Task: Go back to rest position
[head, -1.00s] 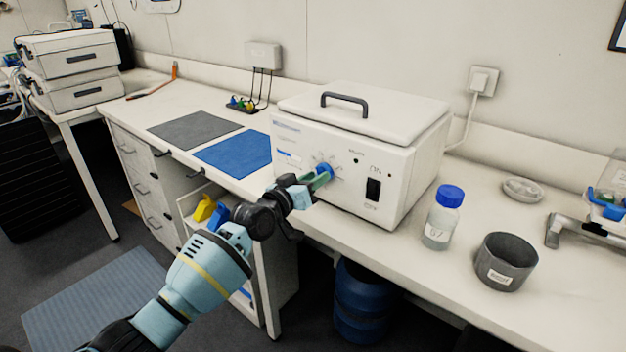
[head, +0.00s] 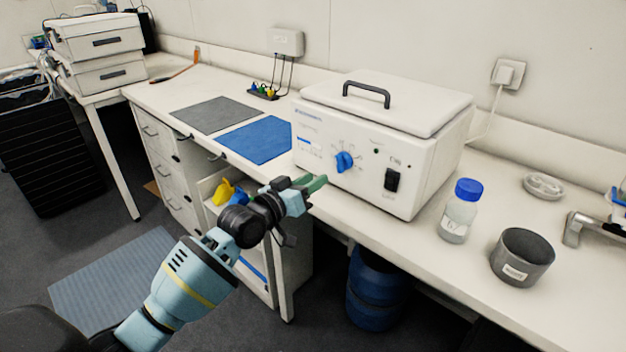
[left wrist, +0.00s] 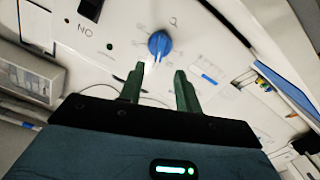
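My left gripper (head: 314,184) is in front of the white incubator box (head: 430,150) with a lid handle on top. Its green fingers stand apart with nothing between them in the left wrist view (left wrist: 158,88). The blue knob (head: 343,162) on the front panel is clear of the fingers, a little beyond them. It also shows just past the fingertips in the left wrist view (left wrist: 160,44). A black switch (head: 392,180) sits to the right of the knob. My right gripper is not in view.
A bottle with a blue cap (head: 460,210) and a grey cup (head: 522,257) stand right of the box on the white bench (head: 400,238). A blue mat (head: 256,139) and a grey mat (head: 214,114) lie to the left. A blue drum (head: 375,290) stands below.

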